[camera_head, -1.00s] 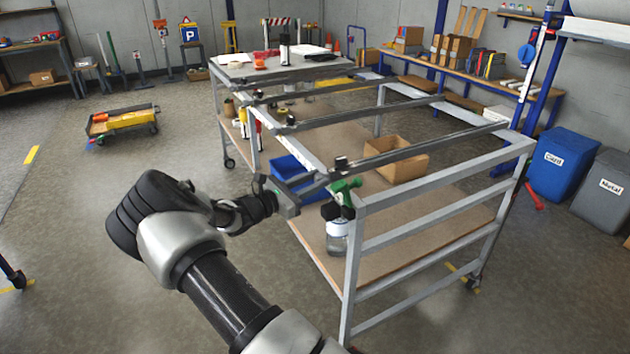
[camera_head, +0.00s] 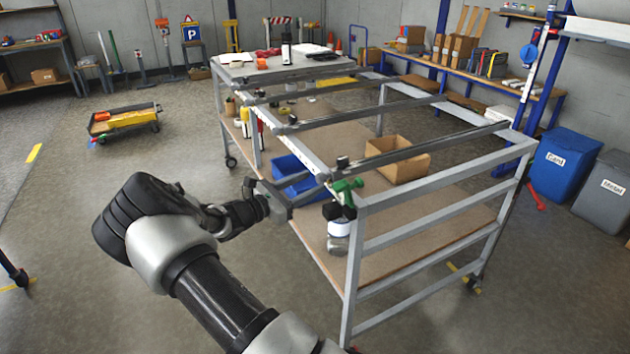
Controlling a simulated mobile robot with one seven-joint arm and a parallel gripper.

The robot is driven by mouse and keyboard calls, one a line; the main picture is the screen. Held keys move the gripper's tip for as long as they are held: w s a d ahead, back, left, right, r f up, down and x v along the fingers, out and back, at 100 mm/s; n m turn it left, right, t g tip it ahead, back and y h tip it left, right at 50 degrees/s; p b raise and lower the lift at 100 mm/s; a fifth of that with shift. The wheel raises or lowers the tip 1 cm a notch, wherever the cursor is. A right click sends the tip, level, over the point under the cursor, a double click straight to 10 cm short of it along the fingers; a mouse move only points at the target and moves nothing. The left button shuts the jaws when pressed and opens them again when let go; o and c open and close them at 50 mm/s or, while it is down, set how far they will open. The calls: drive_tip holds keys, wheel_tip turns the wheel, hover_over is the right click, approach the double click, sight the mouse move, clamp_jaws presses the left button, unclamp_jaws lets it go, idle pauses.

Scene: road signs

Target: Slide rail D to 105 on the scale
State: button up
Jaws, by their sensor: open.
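Several dark grey rails lie across the top of a grey metal frame trolley (camera_head: 440,190). The nearest rail (camera_head: 425,148) has a small dark knob near its left end. The second rail (camera_head: 370,113) and others lie farther back. No letters are readable, so I cannot tell which is rail D. A pale strip with fine marks runs along the left beam (camera_head: 300,150); its numbers are too small to read. My gripper (camera_head: 306,190) is open beside the left beam, close to the nearest rail's left end. I cannot tell whether its fingers touch anything.
A blue bin (camera_head: 290,172) and a cardboard box (camera_head: 400,160) stand on the lower shelf. The floor left of the trolley is clear up to a low cart (camera_head: 125,118).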

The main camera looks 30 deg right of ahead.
drive_tip(key=s+a, duration=0.2)
drive_tip(key=a, duration=1.2)
drive_tip(key=shift+s+p, duration=0.2)
drive_tip(key=shift+p, duration=0.1)
